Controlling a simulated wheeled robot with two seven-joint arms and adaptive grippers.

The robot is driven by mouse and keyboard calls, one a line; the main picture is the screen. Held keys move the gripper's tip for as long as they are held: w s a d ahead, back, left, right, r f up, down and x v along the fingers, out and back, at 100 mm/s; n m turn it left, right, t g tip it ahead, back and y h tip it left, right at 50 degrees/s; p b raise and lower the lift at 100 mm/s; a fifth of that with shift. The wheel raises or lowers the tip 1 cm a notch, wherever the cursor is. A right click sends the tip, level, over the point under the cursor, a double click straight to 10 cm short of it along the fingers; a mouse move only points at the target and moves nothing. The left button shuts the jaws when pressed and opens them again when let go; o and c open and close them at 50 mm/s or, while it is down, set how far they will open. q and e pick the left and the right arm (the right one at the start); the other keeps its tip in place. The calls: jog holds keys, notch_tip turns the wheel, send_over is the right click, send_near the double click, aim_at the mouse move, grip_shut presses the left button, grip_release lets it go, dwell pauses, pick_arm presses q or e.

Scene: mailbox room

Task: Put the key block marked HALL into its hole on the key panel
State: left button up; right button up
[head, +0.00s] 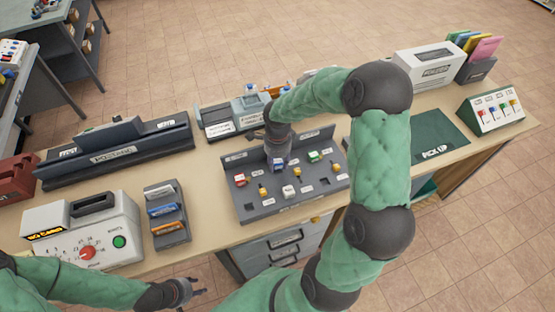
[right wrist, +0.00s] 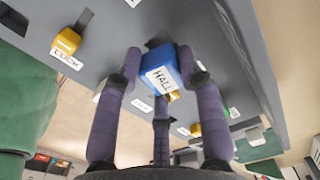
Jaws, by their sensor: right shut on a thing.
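The key panel (head: 234,197) is a dark grey board with a raised back, small labels and square holes, in the middle of the table. My right gripper (head: 279,158) reaches down over its back part. In the right wrist view, its purple fingers (right wrist: 160,80) are shut around the blue block marked HALL (right wrist: 162,68), with the label facing the camera. A dark square hole (right wrist: 154,43) shows right beside the block; whether the block is partly in a hole is hidden. My left gripper (head: 192,290) is empty, fingers apart, in front of the table.
A green PICK UP mat (head: 438,135) lies to the right.

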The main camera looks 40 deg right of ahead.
dwell(0.5)
jog(key=shift+f+b, duration=0.15)
jog(key=shift+b, duration=0.25)
jog(key=shift+f, duration=0.1)
jog(key=shift+f+b, duration=0.65)
jog(key=shift+b, duration=0.2)
jog(key=shift+f, duration=0.1)
jog(key=shift+f+b, duration=0.3)
jog(key=shift+b, duration=0.25)
jog(key=o, duration=1.1)
jog(key=shift+c, duration=0.2)
